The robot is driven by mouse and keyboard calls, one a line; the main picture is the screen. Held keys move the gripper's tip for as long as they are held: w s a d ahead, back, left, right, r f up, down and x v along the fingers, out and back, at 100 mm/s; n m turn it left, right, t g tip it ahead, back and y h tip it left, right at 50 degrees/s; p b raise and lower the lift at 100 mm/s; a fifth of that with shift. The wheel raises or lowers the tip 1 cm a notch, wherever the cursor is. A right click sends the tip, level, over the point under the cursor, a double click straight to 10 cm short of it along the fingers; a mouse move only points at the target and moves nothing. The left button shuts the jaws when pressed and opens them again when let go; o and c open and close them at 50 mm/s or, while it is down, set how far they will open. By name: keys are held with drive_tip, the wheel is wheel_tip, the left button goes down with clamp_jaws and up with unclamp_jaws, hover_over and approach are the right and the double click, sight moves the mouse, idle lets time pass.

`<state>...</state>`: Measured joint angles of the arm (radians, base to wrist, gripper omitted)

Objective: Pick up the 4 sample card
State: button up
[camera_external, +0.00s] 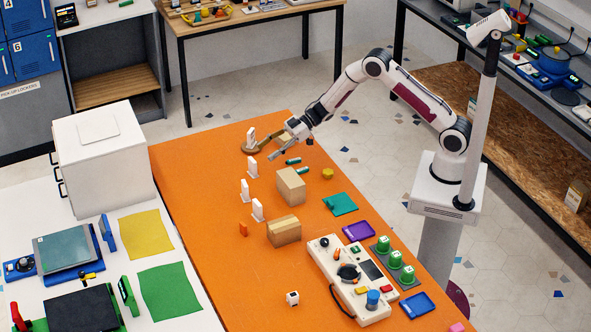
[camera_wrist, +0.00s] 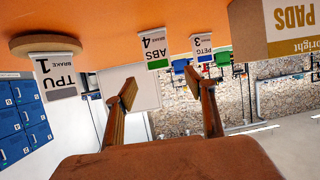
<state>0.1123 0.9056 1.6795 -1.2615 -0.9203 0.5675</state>
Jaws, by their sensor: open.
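The 4 sample card (camera_wrist: 154,48) is a small white upright card marked ABS 4, with a green band at its end, upside down in the wrist view. In the external view it appears to be the white card (camera_external: 252,168) just left of my gripper (camera_external: 274,153); its number cannot be read there. My gripper is open and empty, low over the orange table; in the wrist view its two fingers (camera_wrist: 165,96) are spread apart, with the card showing between and above them, apart from both.
Card TPU 1 (camera_wrist: 55,77) stands at a round brown base (camera_wrist: 45,45); card PETG 3 (camera_wrist: 202,48) is on the other side of card 4. A cardboard box (camera_external: 291,186) and teal cylinders (camera_external: 293,161) are near my gripper. The table's left edge strip is clear.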

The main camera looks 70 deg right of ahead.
sight(252, 160)
drive_tip(key=shift+s+a+f, duration=0.1)
drive_tip(key=shift+f, duration=0.15)
drive_tip(key=shift+a, duration=0.1)
drive_tip(key=shift+x, duration=0.95)
drive_tip(key=shift+w+a+f, duration=0.15)
drive_tip(key=shift+w, duration=0.1)
drive_tip(key=shift+x, duration=2.55)
drive_tip(key=shift+w, duration=0.15)
drive_tip(key=c, duration=1)
